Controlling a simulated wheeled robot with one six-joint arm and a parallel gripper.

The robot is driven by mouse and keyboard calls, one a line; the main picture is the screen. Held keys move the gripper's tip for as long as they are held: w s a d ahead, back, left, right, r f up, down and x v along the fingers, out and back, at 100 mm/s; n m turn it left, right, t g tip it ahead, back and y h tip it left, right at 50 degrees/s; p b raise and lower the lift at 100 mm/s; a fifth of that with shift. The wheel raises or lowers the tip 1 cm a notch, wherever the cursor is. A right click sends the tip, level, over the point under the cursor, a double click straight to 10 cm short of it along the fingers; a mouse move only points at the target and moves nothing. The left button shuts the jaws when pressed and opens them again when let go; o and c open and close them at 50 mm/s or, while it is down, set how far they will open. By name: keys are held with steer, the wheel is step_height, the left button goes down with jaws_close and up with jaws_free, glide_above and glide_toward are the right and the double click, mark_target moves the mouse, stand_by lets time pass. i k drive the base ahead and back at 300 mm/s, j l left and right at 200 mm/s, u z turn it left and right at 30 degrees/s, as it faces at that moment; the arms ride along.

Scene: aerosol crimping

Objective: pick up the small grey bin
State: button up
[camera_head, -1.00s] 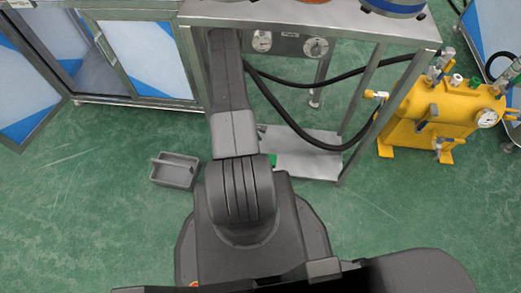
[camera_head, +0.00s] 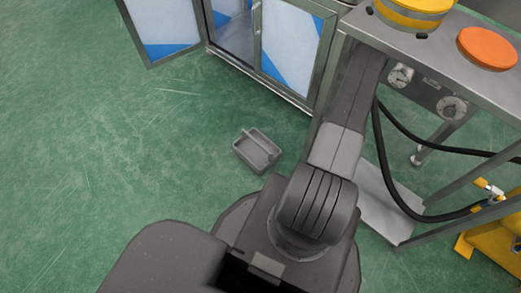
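The small grey bin (camera_head: 250,158) sits on the green floor, left of my arm and near my base. It is a low open box with a raised handle or divider across its middle, and it looks empty. Nothing of mine touches the bin.
A steel bench (camera_head: 470,83) with an orange disc (camera_head: 488,48), gauges and black hoses stands right. A cabinet (camera_head: 298,40) with its door open stands behind the bin. Yellow equipment (camera_head: 497,240) is at lower right. The floor (camera_head: 100,130) at left is clear.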

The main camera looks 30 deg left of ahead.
mark_target(255, 148)
steer(key=k, duration=1)
steer(key=u, duration=0.25)
steer(key=i+u, duration=0.15)
steer(key=u, duration=0.35)
steer(key=i+u, duration=0.2)
steer(key=u, duration=0.25)
steer(key=i+u, duration=0.15)
steer(key=u, duration=0.35)
steer(key=i+l, duration=0.2)
steer(key=i, duration=0.15)
steer(key=i+l, duration=0.25)
steer(key=i, duration=0.1)
